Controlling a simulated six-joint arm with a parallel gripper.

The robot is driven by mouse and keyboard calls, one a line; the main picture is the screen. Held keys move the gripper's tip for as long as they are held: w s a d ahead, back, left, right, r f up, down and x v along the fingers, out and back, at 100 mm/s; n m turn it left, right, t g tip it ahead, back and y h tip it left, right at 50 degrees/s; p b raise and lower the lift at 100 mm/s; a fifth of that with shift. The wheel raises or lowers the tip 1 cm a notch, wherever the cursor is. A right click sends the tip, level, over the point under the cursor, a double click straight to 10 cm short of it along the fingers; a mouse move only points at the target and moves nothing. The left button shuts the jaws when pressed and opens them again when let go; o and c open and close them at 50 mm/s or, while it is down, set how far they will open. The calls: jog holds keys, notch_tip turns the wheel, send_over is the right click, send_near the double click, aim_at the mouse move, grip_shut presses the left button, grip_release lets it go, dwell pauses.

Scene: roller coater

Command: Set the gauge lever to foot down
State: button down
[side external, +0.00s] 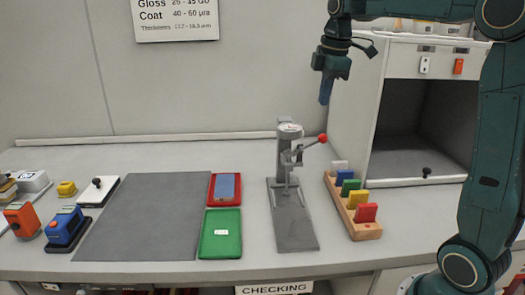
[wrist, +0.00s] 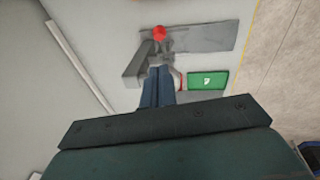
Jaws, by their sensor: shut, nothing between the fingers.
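The gauge (side external: 290,190) is a grey stand with an upright column on a flat base plate. Its lever (side external: 310,144) ends in a red ball knob (side external: 322,138), which points right and slightly up in the side view. The knob (wrist: 159,32) shows beyond my fingertips in the wrist view, with the base plate (wrist: 205,37) behind it. My gripper (side external: 325,98) is shut and empty, pointing down, above and to the right of the gauge and apart from it. In the wrist view the shut fingers (wrist: 157,75) hide part of the gauge.
A wooden rack (side external: 365,232) with coloured blocks stands right of the gauge. A red tray (side external: 212,202) and a green tray (side external: 220,250) lie to its left, beside a grey mat (side external: 140,220). An open cabinet (side external: 400,160) stands at the back right.

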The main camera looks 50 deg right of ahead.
aim_at(308, 146)
jog(key=s+d+f+n+y, duration=0.1)
jog(key=d+n, duration=0.1)
jog(key=n, duration=1)
jog(key=s+d+f+n+t+y, duration=0.1)
jog(key=s+d+n, duration=0.1)
jog(key=n, duration=1)
jog(key=s+d+f+n+y, duration=0.1)
jog(key=d+n, duration=0.2)
jog(key=n, duration=0.8)
jog(key=shift+s+n, duration=0.2)
jog(key=shift+n, duration=0.2)
jog(key=shift+f, duration=0.1)
jog(key=shift+a+f, duration=0.15)
jog(key=shift+f, duration=0.05)
jog(key=x, duration=0.9)
jog(key=shift+w+a+f, duration=0.15)
jog(key=shift+w+f, duration=0.05)
jog(key=shift+w, duration=0.05)
